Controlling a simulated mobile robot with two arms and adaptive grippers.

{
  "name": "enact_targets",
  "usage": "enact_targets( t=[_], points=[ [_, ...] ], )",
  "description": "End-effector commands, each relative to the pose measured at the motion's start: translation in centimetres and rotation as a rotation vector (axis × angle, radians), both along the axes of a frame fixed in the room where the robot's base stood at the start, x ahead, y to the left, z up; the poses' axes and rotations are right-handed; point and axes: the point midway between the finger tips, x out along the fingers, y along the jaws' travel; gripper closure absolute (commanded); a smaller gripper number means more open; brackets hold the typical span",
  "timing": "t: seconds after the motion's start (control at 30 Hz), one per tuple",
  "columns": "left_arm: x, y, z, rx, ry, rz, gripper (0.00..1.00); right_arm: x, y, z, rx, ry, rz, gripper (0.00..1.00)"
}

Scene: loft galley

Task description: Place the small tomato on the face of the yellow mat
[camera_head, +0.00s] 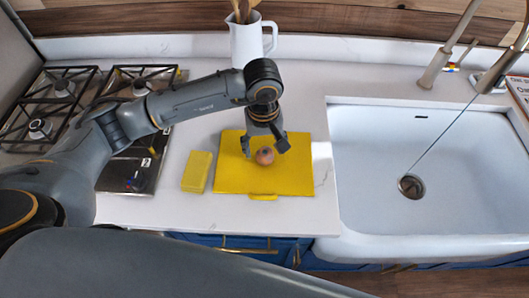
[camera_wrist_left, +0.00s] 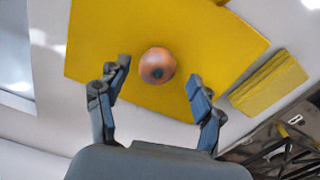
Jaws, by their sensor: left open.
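The small tomato (camera_head: 265,156), round and orange-red, is over the middle of the yellow mat (camera_head: 295,178) in the head view and appears to rest on its face. It also shows in the left wrist view (camera_wrist_left: 157,65), with the mat (camera_wrist_left: 100,40) behind it. My left gripper (camera_head: 266,147) is open above the mat, its fingers spread to either side of the tomato. In the left wrist view the gripper's fingertips (camera_wrist_left: 158,72) stand apart from the tomato, with gaps on both sides. My right gripper is not seen.
A yellow sponge-like block (camera_head: 197,171) lies just left of the mat. A gas hob (camera_head: 75,105) is at the left and a white sink (camera_head: 440,215) at the right. A white jug (camera_head: 247,42) with wooden utensils stands behind. Some white counter is clear around the mat.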

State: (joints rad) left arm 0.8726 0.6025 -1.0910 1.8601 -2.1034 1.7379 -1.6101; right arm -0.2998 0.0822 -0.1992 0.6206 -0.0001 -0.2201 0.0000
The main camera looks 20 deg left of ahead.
Motion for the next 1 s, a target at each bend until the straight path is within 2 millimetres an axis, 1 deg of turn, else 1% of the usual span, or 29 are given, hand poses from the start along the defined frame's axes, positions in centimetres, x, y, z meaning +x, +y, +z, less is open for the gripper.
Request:
enact_targets(
  t=[0.03,0.1,0.3,0.4,0.5,0.6,1.0],
  points=[
    [0.2,0.0,0.8,-0.001,-0.009,-0.001,0.33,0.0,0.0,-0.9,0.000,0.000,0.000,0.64],
    [0.2,0.0,2.4,-0.001,-0.009,-0.002,0.33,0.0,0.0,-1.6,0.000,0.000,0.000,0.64],
    [0.1,0.0,6.5,-0.001,-0.007,0.000,0.33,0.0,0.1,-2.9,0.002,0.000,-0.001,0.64],
    [0.0,0.1,8.0,-0.001,-0.005,0.000,0.33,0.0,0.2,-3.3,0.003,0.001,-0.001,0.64],
    [0.0,0.1,8.9,0.000,-0.002,0.001,0.33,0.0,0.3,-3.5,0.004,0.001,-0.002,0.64],
    [-0.1,0.1,9.3,0.000,0.000,0.000,0.33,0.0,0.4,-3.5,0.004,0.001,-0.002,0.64],
    [-0.1,0.1,9.4,0.000,0.000,0.000,0.33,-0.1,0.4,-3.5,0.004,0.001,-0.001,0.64]
  ],
)
